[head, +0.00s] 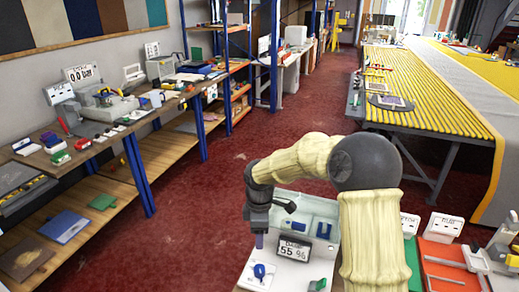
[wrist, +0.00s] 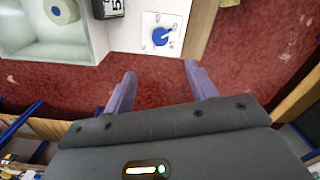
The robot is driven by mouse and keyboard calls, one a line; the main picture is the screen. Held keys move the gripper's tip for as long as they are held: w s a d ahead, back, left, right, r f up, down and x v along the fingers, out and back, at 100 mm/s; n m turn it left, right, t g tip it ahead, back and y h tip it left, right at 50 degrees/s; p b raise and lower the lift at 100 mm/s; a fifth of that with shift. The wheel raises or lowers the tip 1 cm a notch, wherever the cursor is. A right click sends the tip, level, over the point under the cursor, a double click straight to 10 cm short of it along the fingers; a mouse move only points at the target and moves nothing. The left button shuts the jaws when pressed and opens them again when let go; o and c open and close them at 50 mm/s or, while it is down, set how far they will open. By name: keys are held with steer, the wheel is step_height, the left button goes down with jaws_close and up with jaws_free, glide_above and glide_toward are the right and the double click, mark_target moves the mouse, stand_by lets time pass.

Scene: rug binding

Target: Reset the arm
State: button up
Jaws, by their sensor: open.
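My arm, in a cream ribbed cover, is bent over a white device (head: 316,265) at the bottom middle of the head view. My gripper (head: 260,241) points down above the device's left part. In the wrist view my gripper (wrist: 160,72) has its two purple fingers spread apart, with only red floor between the tips and nothing held. A blue knob (wrist: 160,37) on a white plate lies just beyond the fingertips in that picture, apart from them. The knob also shows in the head view (head: 260,271). My arm hides part of the device's right side.
The device carries a display (head: 293,248) reading 55 %. A red tray (head: 447,262) with rods is to its right. A wooden workbench (head: 100,137) with tools runs along the left wall. A yellow-slatted table (head: 430,100) stands at back right. Red floor (head: 200,230) between is clear.

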steer(key=s+d+r+m+t, duration=0.2)
steer(key=s+d+r+m, duration=0.1)
steer(key=s+d+m, duration=1.2)
steer(key=s+m, duration=0.3)
steer(key=shift+s+d+t, duration=0.2)
steer(key=shift+s+t, duration=0.1)
steer(key=shift+s, duration=0.1)
